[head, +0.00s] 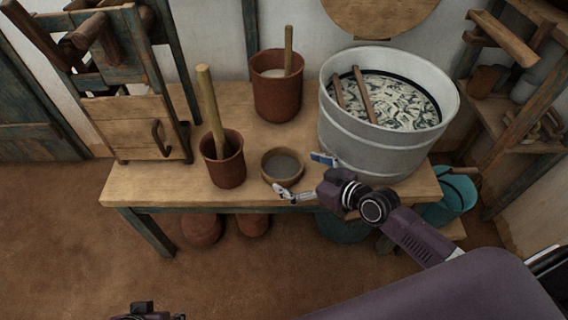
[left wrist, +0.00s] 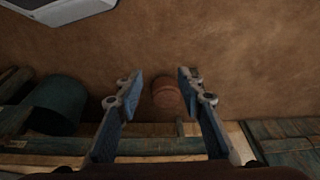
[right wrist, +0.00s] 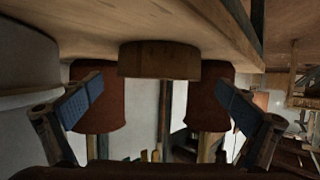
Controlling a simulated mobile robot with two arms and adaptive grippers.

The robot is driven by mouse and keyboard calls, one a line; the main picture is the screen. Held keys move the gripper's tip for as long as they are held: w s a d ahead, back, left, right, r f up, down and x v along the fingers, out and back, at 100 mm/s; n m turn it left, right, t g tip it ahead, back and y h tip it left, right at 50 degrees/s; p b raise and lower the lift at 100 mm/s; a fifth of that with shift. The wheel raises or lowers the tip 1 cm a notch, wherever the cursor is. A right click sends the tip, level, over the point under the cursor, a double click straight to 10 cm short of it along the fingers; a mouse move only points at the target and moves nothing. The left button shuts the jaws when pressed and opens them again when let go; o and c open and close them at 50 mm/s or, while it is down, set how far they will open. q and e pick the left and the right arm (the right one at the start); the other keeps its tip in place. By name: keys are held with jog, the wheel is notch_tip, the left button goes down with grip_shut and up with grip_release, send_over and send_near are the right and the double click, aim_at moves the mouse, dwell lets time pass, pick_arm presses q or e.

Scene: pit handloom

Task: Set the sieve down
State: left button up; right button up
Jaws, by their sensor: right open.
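The sieve (head: 283,165), a small round wooden-rimmed dish with a grey inside, sits level on the wooden table (head: 125,187) near its front edge. My right gripper (head: 303,176) is open just to its right, one finger in front and one behind. In the right wrist view, which is upside down, the sieve (right wrist: 160,62) stands on the tabletop between the spread fingers, apparently apart from both. My left gripper (left wrist: 160,84) is open and empty in the left wrist view, above the floor. Only a bit of the left arm shows at the bottom of the head view.
A red pot (head: 223,170) with a stick stands left of the sieve, another red pot (head: 277,98) behind it. A large grey tub (head: 375,150) stands close on the right. A wooden frame (head: 130,125) is at the left. Pots and a teal bucket (head: 455,195) are below.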

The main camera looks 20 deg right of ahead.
pick_arm(q)
jog(key=shift+p+x, duration=0.3)
jog(key=shift+x, duration=1.4)
pick_arm(e)
jog(key=shift+v, duration=2.6)
pick_arm(q)
jog(key=shift+s, duration=0.15)
pick_arm(e)
jog(key=shift+a, duration=0.1)
